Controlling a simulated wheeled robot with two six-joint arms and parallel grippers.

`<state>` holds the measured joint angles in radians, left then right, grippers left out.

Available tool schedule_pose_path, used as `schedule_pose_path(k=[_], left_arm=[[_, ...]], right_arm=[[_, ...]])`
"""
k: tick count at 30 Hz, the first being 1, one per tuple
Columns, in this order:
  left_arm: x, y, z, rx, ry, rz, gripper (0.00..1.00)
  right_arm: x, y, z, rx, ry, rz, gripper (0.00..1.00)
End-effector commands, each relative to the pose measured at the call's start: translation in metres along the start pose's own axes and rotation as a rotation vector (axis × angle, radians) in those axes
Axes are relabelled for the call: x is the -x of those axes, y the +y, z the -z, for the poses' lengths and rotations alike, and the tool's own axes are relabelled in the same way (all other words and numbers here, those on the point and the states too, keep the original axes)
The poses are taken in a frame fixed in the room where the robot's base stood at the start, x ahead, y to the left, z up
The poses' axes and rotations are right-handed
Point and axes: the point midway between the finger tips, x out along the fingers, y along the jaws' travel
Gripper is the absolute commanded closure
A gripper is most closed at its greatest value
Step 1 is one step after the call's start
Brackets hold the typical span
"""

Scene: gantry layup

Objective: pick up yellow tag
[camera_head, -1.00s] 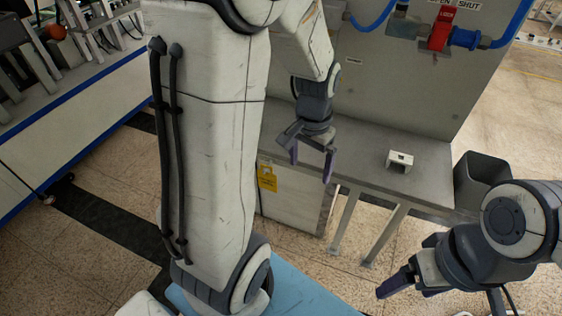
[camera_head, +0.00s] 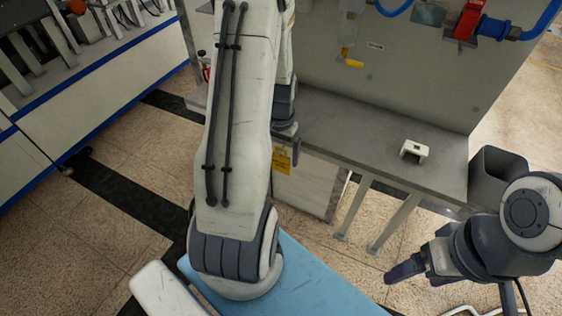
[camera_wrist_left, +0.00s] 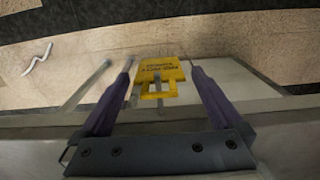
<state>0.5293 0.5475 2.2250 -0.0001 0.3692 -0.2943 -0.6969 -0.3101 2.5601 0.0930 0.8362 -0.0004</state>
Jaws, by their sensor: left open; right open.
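The yellow tag (camera_head: 282,160) hangs at the front edge of the grey bench, over a pale panel, in the head view. In the left wrist view the yellow tag (camera_wrist_left: 158,72) shows dark print and a yellow loop, and lies between the two purple fingers as seen from the wrist. My left gripper (camera_wrist_left: 160,75) is open with nothing clamped; whether the tag is fully between the fingertips in depth I cannot tell. In the head view my left gripper (camera_head: 288,138) is mostly hidden behind my left arm. My right gripper (camera_head: 405,272) is open and empty at the lower right, away from the tag.
The grey bench (camera_head: 350,130) carries a small white bracket (camera_head: 414,150) on its right. A dark bin (camera_head: 495,175) stands at the bench's right end. A back panel holds a red valve (camera_head: 468,20) and blue hose. Open floor lies to the left.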

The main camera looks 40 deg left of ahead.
Motion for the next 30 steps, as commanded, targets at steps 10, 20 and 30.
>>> schedule_pose_path(k=[10, 20, 30], left_arm=[[-0.029, 0.001, 0.001, 0.001, 0.001, 0.0, 0.0], [-0.028, 0.001, 0.0, 0.001, 0.0, 0.0, 0.76], [-0.025, 0.001, 0.0, 0.001, 0.001, 0.0, 0.76]], right_arm=[[0.001, 0.0, 0.0, 0.0, 0.0, 0.0, 0.18], [0.001, 0.0, 0.0, 0.0, 0.0, 0.0, 0.18], [0.004, 0.0, 0.0, 0.0, 0.0, 0.0, 0.18]])
